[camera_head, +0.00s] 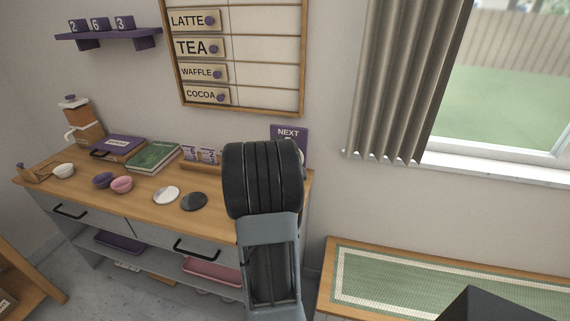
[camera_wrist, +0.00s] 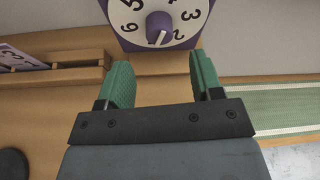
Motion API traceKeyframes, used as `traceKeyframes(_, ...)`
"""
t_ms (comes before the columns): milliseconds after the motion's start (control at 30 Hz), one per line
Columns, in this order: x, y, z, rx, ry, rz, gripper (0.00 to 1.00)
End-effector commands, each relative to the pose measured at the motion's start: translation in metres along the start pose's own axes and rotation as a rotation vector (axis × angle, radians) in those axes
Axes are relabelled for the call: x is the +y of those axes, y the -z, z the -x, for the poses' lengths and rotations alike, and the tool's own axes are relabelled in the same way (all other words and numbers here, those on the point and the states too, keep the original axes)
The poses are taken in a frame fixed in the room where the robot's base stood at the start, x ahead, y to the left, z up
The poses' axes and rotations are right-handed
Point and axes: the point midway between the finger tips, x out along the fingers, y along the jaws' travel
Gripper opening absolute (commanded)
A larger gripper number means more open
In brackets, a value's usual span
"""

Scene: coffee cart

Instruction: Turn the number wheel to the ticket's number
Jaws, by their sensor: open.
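The number wheel is a white dial (camera_wrist: 132,15) with black digits on a purple block, at the top of the wrist view and cut off by its edge. A purple knob (camera_wrist: 157,25) with a pale mark sits at its centre; the mark points down in the picture. In the head view the purple NEXT sign (camera_head: 289,133) shows above my arm, which hides its lower part. My gripper (camera_wrist: 161,68) is open and empty, its green fingers apart, just short of the dial. Small cards (camera_head: 208,155) stand in a wooden rack; their print is too small to read surely.
The rack (camera_wrist: 85,72) lies left of my gripper in the wrist view. The counter (camera_head: 225,222) also holds cups, a green book (camera_head: 154,157), a purple book (camera_head: 118,146) and two discs. A bench with a green mat (camera_head: 420,285) stands at the right.

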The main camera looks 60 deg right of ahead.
Motion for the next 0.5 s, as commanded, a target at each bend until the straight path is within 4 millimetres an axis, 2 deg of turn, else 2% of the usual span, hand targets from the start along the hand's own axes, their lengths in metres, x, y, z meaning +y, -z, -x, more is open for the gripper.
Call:
traceKeyframes(33,-0.001,0.001,-0.01,0.003,0.002,0.0,0.6)
traceKeyframes(200,0.0,0.001,-0.035,0.003,0.0,0.0,0.6)
traceKeyframes(500,0.0,0.0,-0.058,0.0,0.0,-0.002,0.6)
